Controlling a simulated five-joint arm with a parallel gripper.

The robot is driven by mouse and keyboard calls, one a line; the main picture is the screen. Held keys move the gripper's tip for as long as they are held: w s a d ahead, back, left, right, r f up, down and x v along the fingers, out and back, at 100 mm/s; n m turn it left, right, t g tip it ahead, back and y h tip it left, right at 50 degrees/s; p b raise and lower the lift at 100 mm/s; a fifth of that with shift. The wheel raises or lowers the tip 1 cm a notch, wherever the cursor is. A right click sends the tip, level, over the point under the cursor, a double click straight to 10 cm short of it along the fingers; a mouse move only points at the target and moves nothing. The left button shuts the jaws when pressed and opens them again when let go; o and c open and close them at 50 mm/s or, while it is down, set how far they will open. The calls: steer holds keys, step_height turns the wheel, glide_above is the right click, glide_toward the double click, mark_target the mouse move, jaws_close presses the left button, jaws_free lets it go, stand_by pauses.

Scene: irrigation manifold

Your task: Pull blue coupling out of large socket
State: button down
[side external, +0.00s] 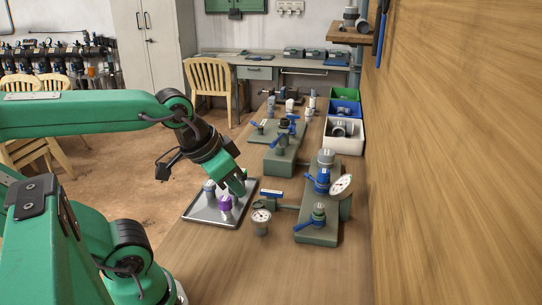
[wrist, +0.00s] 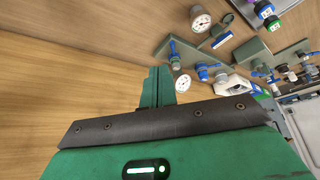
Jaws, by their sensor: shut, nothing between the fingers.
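A blue coupling (side external: 322,181) stands upright at the middle of the near grey-green manifold block (side external: 320,232), beside a tilted white gauge (side external: 341,186). Whether it sits fully in a socket cannot be told, as the socket is hidden by its body. My gripper (side external: 238,186) points down above the grey tray on the left, well apart from the blue coupling. Its fingers (wrist: 158,84) are together and empty in the wrist view, with wooden tabletop behind them.
The tray (side external: 195,212) holds a purple fitting (side external: 225,203) and a blue-grey fitting (side external: 209,187), close to my gripper. A loose-looking gauge (side external: 261,216) stands between tray and block. Green, blue and white bins (side external: 346,143) line the back right. The front tabletop is clear.

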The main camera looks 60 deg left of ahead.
steer(key=c, duration=1.7)
jaws_free()
steer(key=o, duration=0.8)
steer(key=shift+w+r, duration=0.3)
steer(key=shift+w, duration=0.1)
steer(key=shift+c, duration=0.2)
steer(key=shift+o, duration=0.5)
steer(key=w+a+r+g, duration=0.1)
steer(key=w+r, duration=0.3)
steer(key=w, duration=0.5)
steer(key=shift+w+a, duration=0.2)
steer(key=shift+a, duration=0.3)
steer(key=g, duration=0.4)
glide_above(324, 171)
step_height(324, 171, down, 13)
steer(key=shift+s+d+f, duration=0.15)
steer(key=shift+w+a+f+g, duration=0.25)
steer(key=shift+f+g, duration=0.05)
steer(key=shift+f, duration=0.25)
steer(key=shift+f, duration=0.15)
